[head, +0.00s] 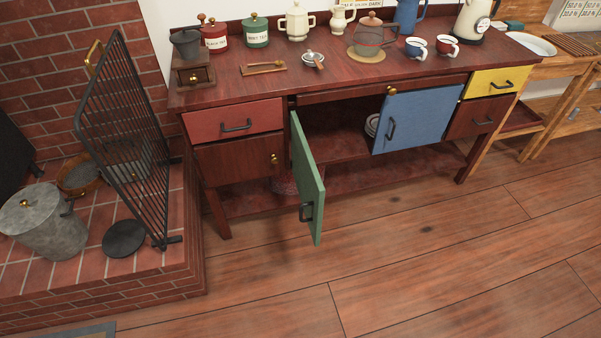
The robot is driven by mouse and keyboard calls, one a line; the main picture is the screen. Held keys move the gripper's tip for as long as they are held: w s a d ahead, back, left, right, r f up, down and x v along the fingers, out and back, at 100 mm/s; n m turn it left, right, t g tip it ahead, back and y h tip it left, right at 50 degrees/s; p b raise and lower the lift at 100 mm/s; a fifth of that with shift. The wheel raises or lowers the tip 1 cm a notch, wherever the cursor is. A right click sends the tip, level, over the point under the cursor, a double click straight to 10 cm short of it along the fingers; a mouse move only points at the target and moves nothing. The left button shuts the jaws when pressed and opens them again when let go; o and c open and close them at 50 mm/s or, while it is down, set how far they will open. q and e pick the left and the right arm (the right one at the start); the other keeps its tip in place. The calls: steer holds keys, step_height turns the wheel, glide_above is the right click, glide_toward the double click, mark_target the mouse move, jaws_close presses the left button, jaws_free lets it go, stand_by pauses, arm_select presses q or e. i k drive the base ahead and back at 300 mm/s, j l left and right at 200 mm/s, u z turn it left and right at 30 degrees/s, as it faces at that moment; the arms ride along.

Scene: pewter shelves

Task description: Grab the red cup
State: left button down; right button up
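The red cup (447,46) stands upright on the dark red-brown sideboard top (335,85), toward its right part. It has a white inside and sits just right of a similar blue cup (416,48), close to it. No gripper shows in the head view, and nothing holds the red cup.
A glass-bodied pot (368,40) and a cream kettle (472,22) stand near the cups. Below, a green door (307,180) hangs open toward the floor, beside a blue door (416,118). A black fire screen (124,130) stands on the brick hearth at left. The wooden floor (400,270) in front is clear.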

mark_target(445, 44)
steer(key=z, duration=0.5)
steer(key=i+z, duration=0.1)
steer(key=z, duration=0.35)
steer(key=i+l+z, duration=0.1)
steer(key=z, duration=0.9)
steer(key=i+z, duration=0.1)
steer(key=z, duration=0.35)
steer(key=j+z, duration=0.1)
steer(key=z, duration=0.4)
steer(key=j+z, duration=0.1)
steer(key=z, duration=0.4)
steer(key=i+j+z, duration=0.1)
steer(key=z, duration=0.35)
steer(key=j+z, duration=0.4)
steer(key=j, duration=0.55)
steer(key=i, duration=0.05)
